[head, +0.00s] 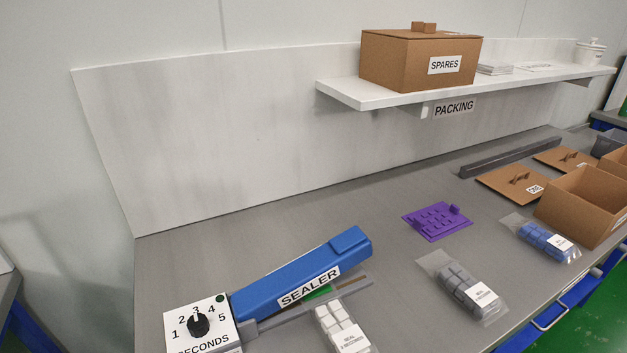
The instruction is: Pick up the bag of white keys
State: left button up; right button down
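The bag of white keys (336,322) lies at the bottom middle of the head view, a clear bag of white blocks with a white label that mentions seconds. Its upper end is at the front edge of the blue sealer (305,275); I cannot tell whether it sits in the sealer's jaw. The sealer's arm slants upward to the right. A white box with a black dial (198,324) numbered 1 to 5 stands at its left end. Neither of my grippers is in view.
A bag of grey keys (462,287) and a bag of blue keys (546,240) lie to the right. A purple plate (437,221) lies behind them. An open cardboard box (575,205) and flat lids stand far right. A shelf (350,95) holds a SPARES box (415,62).

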aim_at(340, 330)
jog(key=k+l+z, duration=0.1)
jog(key=l, duration=0.3)
jog(key=k+l+z, duration=0.1)
jog(key=k+l, duration=0.2)
jog(key=k+l+z, duration=0.1)
jog(key=l, duration=0.4)
jog(key=k+l+z, duration=0.1)
jog(key=k+l, duration=0.15)
jog(key=l, duration=0.2)
jog(key=k+l+z, duration=0.1)
jog(key=l, duration=0.3)
jog(key=k+l, duration=0.2)
jog(key=l, duration=0.25)
jog(key=k+l+z, duration=0.15)
jog(key=l, duration=0.3)
jog(key=l+z, duration=0.1)
jog(key=l, duration=0.35)
jog(key=u, duration=1.7)
jog(key=k+j, duration=0.05)
jog(key=j, duration=0.05)
